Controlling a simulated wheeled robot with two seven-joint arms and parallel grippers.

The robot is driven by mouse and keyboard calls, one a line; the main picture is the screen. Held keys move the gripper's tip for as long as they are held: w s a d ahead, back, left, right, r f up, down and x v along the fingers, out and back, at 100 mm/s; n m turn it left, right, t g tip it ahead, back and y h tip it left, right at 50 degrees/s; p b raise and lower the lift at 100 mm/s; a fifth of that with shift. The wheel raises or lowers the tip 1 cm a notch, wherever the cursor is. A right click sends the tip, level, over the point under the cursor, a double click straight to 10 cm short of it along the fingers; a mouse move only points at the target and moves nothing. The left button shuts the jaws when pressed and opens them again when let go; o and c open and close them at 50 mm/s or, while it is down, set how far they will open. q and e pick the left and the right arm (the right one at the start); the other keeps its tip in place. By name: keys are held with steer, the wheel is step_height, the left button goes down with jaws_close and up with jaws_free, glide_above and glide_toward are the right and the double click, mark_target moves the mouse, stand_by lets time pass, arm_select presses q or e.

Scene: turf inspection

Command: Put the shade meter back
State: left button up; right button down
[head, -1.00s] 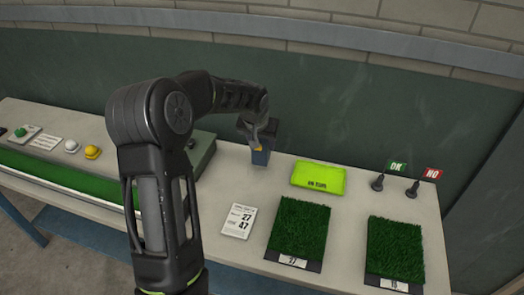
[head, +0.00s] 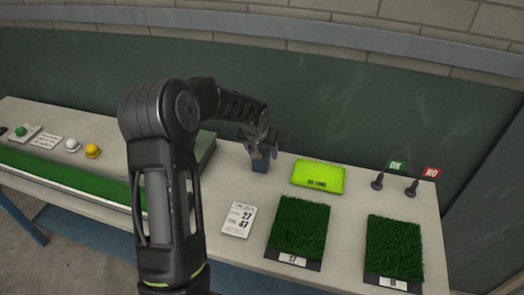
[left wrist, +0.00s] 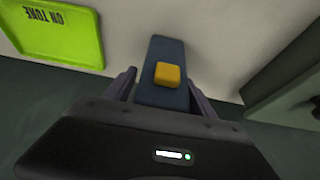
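The shade meter (head: 261,164) is a small upright blue-grey block with a yellow button. It is behind the middle of the table, left of the lime-green tray. My left gripper (head: 262,146) has its fingers on both sides of it and appears shut on it. In the left wrist view the meter (left wrist: 160,55) lies between the two fingers (left wrist: 161,82), its yellow button facing the camera. I cannot tell whether its base touches the table. My right gripper is not in view.
The lime tray (head: 318,178) reads "ON TONE". Two turf samples (head: 297,225) (head: 395,247), a printed card (head: 239,221), and OK (head: 378,181) and NO (head: 413,188) markers stand on the table. A grey-green case (head: 204,152) is left of the meter. Bare tabletop surrounds the meter.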

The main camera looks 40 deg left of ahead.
arm_select(q)
steer(key=shift+o, duration=0.2)
steer(key=shift+r, duration=0.1)
steer(key=shift+r+p, duration=0.2)
steer(key=shift+p, duration=0.1)
steer(key=shift+s+r+b, duration=0.1)
steer(key=shift+r+b, duration=0.2)
steer(key=shift+b, duration=0.05)
steer(key=b+v, duration=0.2)
steer(key=v, duration=0.8)
steer(key=shift+s+d+r, duration=0.1)
steer(key=shift+s+r, duration=0.2)
steer(key=shift+r, duration=0.2)
